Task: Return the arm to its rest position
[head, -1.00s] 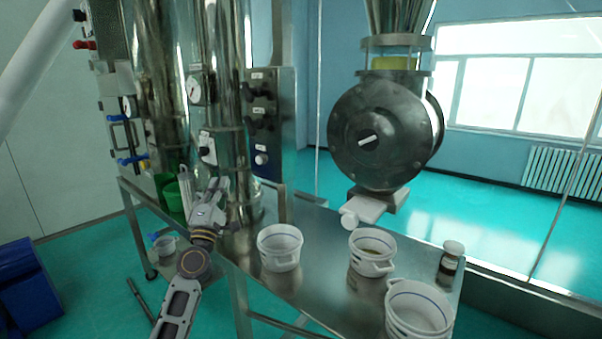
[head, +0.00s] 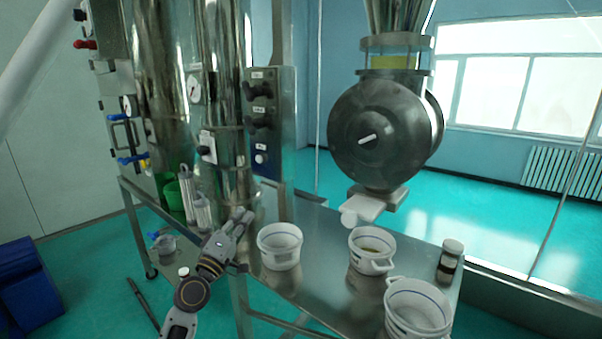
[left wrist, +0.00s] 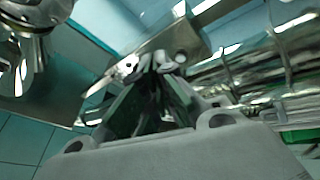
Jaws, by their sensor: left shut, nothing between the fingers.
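My left gripper (head: 240,217) is in the head view, over the left front edge of the metal table, a little left of a white bucket. It is shut and empty. Its forearm comes up from the bottom left. In the left wrist view its fingers (left wrist: 160,62) are together, with blurred metal surfaces beyond them. My right gripper is not in view.
The metal table (head: 318,292) holds a white bucket (head: 280,246), a second bucket (head: 371,251), a third bucket (head: 418,308) and a jar (head: 450,261). Clear cylinders (head: 201,212) stand left of the gripper. A control panel (head: 265,120) and steel columns rise behind. A round valve housing (head: 380,135) hangs above the table.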

